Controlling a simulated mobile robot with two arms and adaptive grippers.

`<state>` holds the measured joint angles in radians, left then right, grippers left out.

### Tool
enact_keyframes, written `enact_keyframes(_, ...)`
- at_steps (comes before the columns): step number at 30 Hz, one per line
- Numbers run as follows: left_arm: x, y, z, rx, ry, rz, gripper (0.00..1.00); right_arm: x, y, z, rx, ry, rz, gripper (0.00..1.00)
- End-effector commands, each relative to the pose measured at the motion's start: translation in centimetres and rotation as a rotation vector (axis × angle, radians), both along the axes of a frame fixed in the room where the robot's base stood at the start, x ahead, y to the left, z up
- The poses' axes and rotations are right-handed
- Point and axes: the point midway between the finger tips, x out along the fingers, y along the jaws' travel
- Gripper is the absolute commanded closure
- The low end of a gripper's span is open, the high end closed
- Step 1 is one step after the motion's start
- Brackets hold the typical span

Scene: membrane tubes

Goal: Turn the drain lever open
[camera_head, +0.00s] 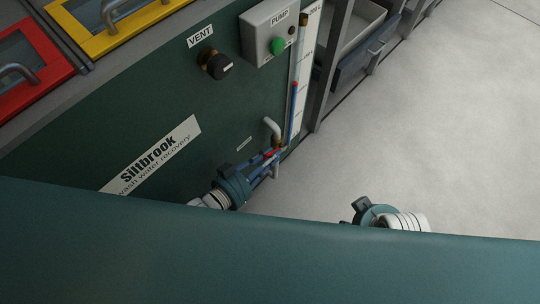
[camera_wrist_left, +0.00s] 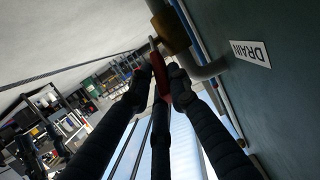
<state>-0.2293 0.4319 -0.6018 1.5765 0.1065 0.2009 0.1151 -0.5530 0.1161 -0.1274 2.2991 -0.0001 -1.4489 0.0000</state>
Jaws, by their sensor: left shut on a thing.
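The drain lever is a red handle (camera_head: 270,154) low on the dark green cabinet, by a pale bent pipe (camera_head: 271,126). In the left wrist view the red lever (camera_wrist_left: 161,77) sits below a brass valve (camera_wrist_left: 170,32), beside the DRAIN label (camera_wrist_left: 250,54). My left gripper (camera_head: 273,157) is at the lever, its fingers closed around it; in the left wrist view the fingertips (camera_wrist_left: 160,80) lie on both sides of the red handle. My right gripper (camera_head: 352,212) is away to the right above the floor, partly hidden; its fingers are not clear.
Open grey floor (camera_head: 440,120) lies to the right.

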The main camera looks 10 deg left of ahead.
Motion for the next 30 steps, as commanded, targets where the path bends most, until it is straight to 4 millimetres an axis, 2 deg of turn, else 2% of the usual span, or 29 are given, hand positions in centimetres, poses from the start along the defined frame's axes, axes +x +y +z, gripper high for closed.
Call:
enact_keyframes(11,-0.1,0.0,-0.2,0.005,0.002,-0.002,1.00,0.1,0.0,-0.2,0.000,0.000,0.000,0.60)
enact_keyframes(12,-0.1,0.0,-0.2,0.005,0.002,-0.002,0.81,0.0,0.0,-0.2,0.000,0.000,0.000,0.60)
enact_keyframes(15,-0.1,0.0,-0.1,0.005,0.002,-0.002,0.62,0.0,0.0,-0.2,0.000,0.000,0.000,0.60)
enact_keyframes(25,-0.2,0.2,0.0,0.002,0.001,0.000,0.62,0.1,0.1,-0.1,0.001,-0.002,0.001,0.60)
enact_keyframes(30,-2.0,1.3,0.4,0.003,0.004,-0.001,0.62,0.1,0.1,-0.1,0.001,-0.002,0.001,0.60)
